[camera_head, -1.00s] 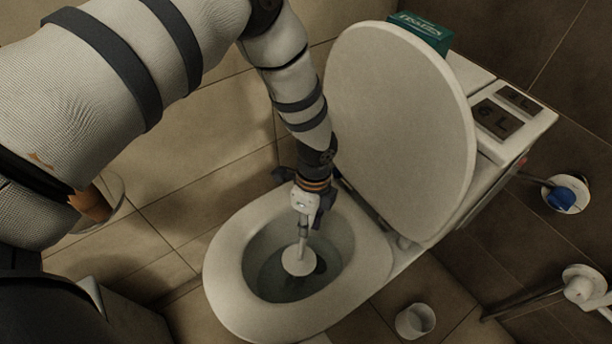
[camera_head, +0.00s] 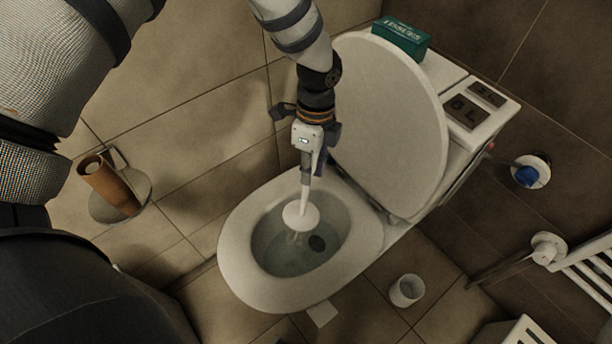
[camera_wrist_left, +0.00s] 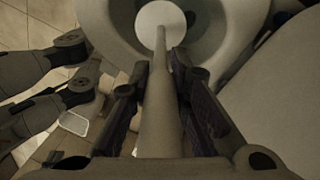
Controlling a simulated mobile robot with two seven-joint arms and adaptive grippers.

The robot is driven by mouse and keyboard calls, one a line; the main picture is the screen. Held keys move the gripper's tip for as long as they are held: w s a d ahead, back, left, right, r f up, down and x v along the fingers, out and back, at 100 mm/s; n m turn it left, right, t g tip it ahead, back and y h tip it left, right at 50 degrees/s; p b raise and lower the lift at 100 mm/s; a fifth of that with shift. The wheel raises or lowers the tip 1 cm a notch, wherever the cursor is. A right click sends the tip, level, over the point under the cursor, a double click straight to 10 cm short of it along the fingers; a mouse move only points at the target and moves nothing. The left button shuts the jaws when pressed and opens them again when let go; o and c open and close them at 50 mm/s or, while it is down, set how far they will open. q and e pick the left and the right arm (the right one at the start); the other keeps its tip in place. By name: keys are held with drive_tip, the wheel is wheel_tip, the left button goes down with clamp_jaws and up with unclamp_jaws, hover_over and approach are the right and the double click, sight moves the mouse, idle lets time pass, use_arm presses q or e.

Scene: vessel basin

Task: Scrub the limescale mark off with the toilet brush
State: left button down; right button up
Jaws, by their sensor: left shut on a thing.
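My left gripper (camera_head: 306,165) is shut on the handle of the toilet brush (camera_head: 304,192) and holds it upright over the toilet bowl (camera_head: 240,255). The brush's white disc (camera_head: 300,214) is above the bowl opening, with pale bristles below it. In the left wrist view, the handle (camera_wrist_left: 160,110) runs between the fingers to the round disc (camera_wrist_left: 160,27). A dark round spot (camera_head: 317,243) shows low in the bowl, right of the bristles; I cannot tell whether it is the mark or the drain. Whether the bristles touch the bowl is unclear.
The raised lid (camera_head: 390,130) stands close to the right of my left gripper. A green box (camera_head: 401,38) lies on the tank (camera_head: 492,125). A white cup (camera_head: 406,290) stands on the floor to the right. A paper-roll holder (camera_head: 125,195) is at left.

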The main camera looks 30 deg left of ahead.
use_arm(q)
wheel_tip(320, 180, up, 8)
drive_tip(key=shift+f+p, duration=0.15)
drive_tip(key=shift+p, duration=0.7)
use_arm(e)
drive_tip(key=w+r+t, duration=0.1)
drive_tip(key=w+r, duration=0.1)
drive_tip(key=shift+w+r, duration=0.25)
drive_tip(key=shift+w, duration=0.1)
use_arm(q)
drive_tip(key=shift+f, duration=0.1)
drive_tip(key=s+d+r+n+t+h, duration=0.1)
drive_tip(key=s+r+n, duration=0.6)
drive_tip(key=n, duration=1)
wheel_tip(320, 180, up, 2)
drive_tip(key=shift+d+t+h, duration=0.3)
drive_tip(key=shift+d+t, duration=0.1)
drive_tip(key=shift+d, duration=0.05)
